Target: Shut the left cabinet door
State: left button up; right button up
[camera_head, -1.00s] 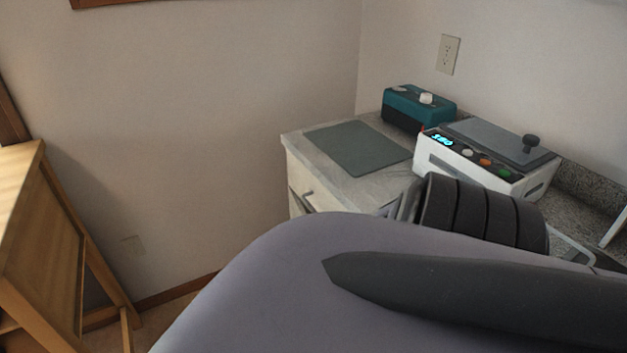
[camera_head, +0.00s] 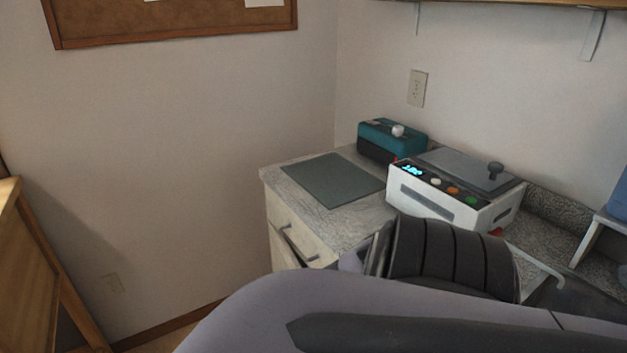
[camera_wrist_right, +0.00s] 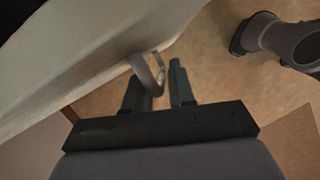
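In the right wrist view a pale cabinet door panel (camera_wrist_right: 70,50) fills the upper left, with a curved metal handle (camera_wrist_right: 149,70) on it. My right gripper (camera_wrist_right: 163,80) is open, its two dark fingers apart, with the handle between them. I cannot tell whether the fingers touch it. My own arm hides the lower front and the right gripper there, so how far the door stands open cannot be seen. My left gripper is not in view.
The counter (camera_head: 352,222) holds a dark mat (camera_head: 333,180), a teal device (camera_head: 392,141) and a white device with buttons (camera_head: 440,196). A wooden piece of furniture (camera_head: 28,275) stands at the left. Bare wall and some floor lie between it and the cabinet.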

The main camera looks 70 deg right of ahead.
jog(key=shift+o, duration=0.4)
jog(key=shift+r, duration=0.1)
jog(key=p+v, duration=0.1)
jog(key=v, duration=0.6)
